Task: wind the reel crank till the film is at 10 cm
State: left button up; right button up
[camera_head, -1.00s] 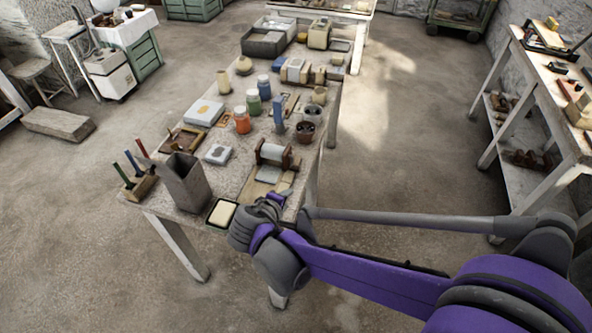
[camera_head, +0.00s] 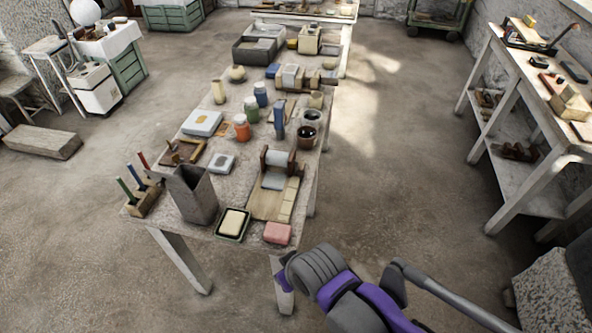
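The reel (camera_head: 279,161) stands on the work table between reddish-brown side supports. A pale strip of film (camera_head: 271,181) comes down from it onto a wooden board (camera_head: 263,206). A row of light blocks or marks (camera_head: 288,200) runs along the board's right side. The crank is too small to make out. My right gripper (camera_head: 286,270) is off the table's near right corner, clear of the reel and board. Its fingers are mostly hidden by the wrist, so its opening cannot be told. My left gripper is not in view.
A pink block (camera_head: 277,233) and a black-rimmed tray (camera_head: 233,224) sit at the table's near edge. A tall grey vessel (camera_head: 193,194) stands left of them. Dark-rimmed pots (camera_head: 306,134) stand behind the reel. Open floor lies right of the table.

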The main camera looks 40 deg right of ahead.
aim_at(275, 158)
jog(key=i+j+z, duration=0.1)
jog(key=j+z, duration=0.25)
jog(key=i+j+z, duration=0.1)
jog(key=j+z, duration=0.25)
jog(key=i+l+z, duration=0.2)
jog(key=z, duration=0.3)
jog(key=i+z, duration=0.25)
jog(key=z, duration=0.2)
